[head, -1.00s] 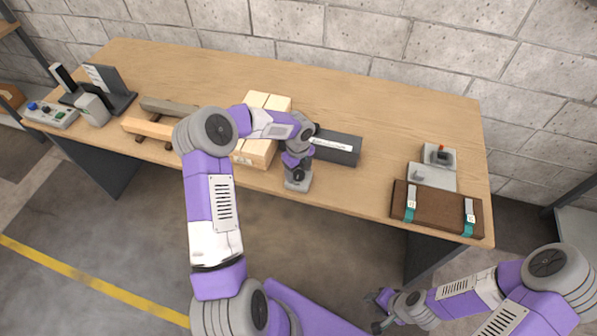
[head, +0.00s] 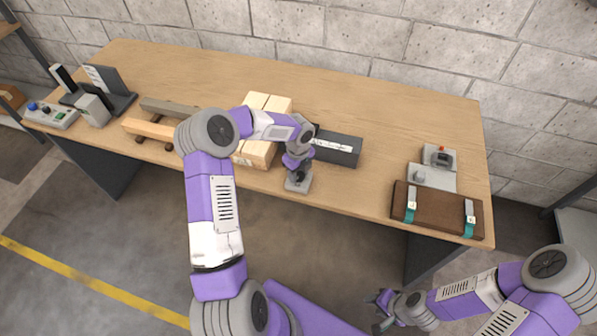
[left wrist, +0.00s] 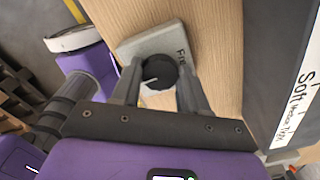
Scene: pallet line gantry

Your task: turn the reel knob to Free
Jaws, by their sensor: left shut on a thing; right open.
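The reel knob (left wrist: 160,71) is round and black with a short white mark on its left side in the left wrist view. It sits on a light grey base (left wrist: 132,48), which also shows at the table's front edge in the head view (head: 297,185). The lettering "Free" is partly visible right of the knob, and the white mark points away from it. My left gripper (left wrist: 160,84) is shut on the knob, one finger on each side. My left gripper hides much of the knob in the head view. My right gripper (head: 382,310) is open and empty, low in front of the table.
A dark box with a white label (head: 336,148) stands just right of my left gripper. Pale cartons (head: 255,152) stand to its left. A brown case (head: 437,209) and grey switch plates (head: 434,174) are at the right. The table's back middle is clear.

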